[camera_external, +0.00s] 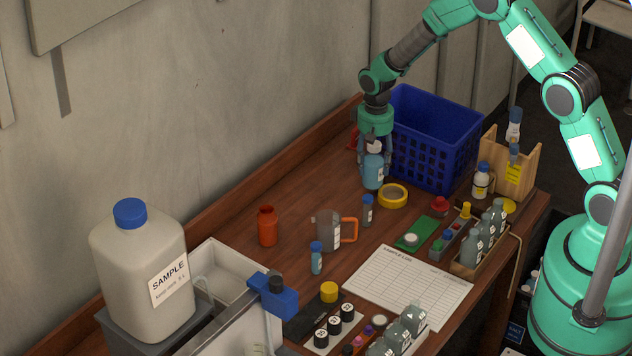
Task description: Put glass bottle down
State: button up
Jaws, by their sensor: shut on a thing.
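A glass bottle (373,173) with blue liquid or tint, a white label and a pale cap stands upright towards the back of the brown table (290,190). My gripper (375,155) points straight down from above and is shut on its upper part. The fingers cover part of the cap and sides. The bottle's base appears at or very near the tabletop; I cannot tell whether it touches.
A blue crate (436,125) stands right behind the bottle. A yellow tape roll (393,196) lies close at its front right. A small blue-capped vial (367,211) and an orange-handled beaker (328,230) stand in front. Bare table lies left of the bottle.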

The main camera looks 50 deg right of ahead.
jog(key=s+d, duration=0.1)
jog(key=s, duration=0.1)
jog(key=shift+s+d+f, duration=0.3)
jog(key=shift+s+d, duration=0.05)
jog(key=shift+d, duration=0.05)
jog(key=w+d+f, duration=0.1)
jog(key=w+d, duration=0.1)
jog(key=w, duration=1.4)
jog(key=shift+f+p, duration=0.25)
jog(key=shift+p, duration=0.1)
jog(key=shift+d, duration=0.1)
jog(key=shift+f, duration=0.1)
jog(key=shift+f, duration=1.65)
jog(key=shift+f, duration=0.1)
